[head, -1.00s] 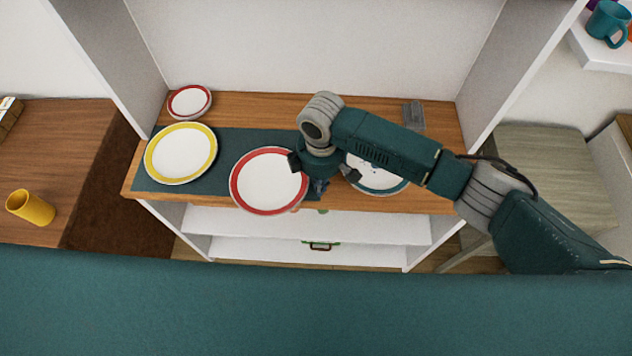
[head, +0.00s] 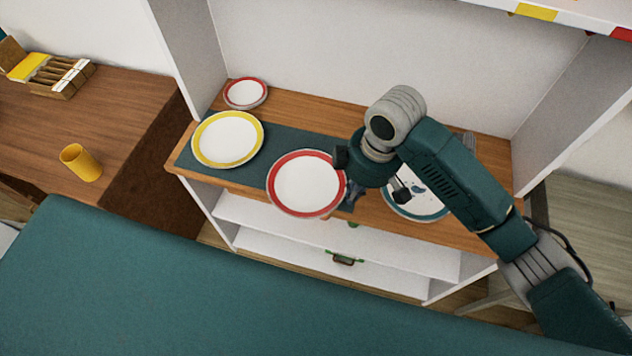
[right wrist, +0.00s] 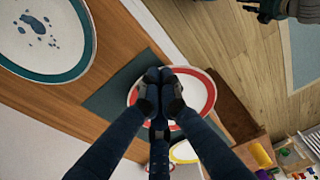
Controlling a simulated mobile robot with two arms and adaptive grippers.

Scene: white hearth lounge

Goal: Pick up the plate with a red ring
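The large white plate with a red ring (head: 306,186) is at the front of the wooden shelf top, its near part over the front edge. It looks slightly raised. My right gripper (head: 352,196) comes down at its right rim. In the right wrist view, the fingers (right wrist: 160,78) are together at the rim of the red-ringed plate (right wrist: 208,92), shut on it. Fingers hide part of the plate there. A smaller stack of red-ringed plates (head: 245,92) stands at the back left.
A yellow-ringed plate (head: 228,139) lies on the dark teal mat (head: 300,136) to the left. A teal-ringed plate (head: 430,203) is at right, partly behind my arm. White cabinet sides flank the shelf.

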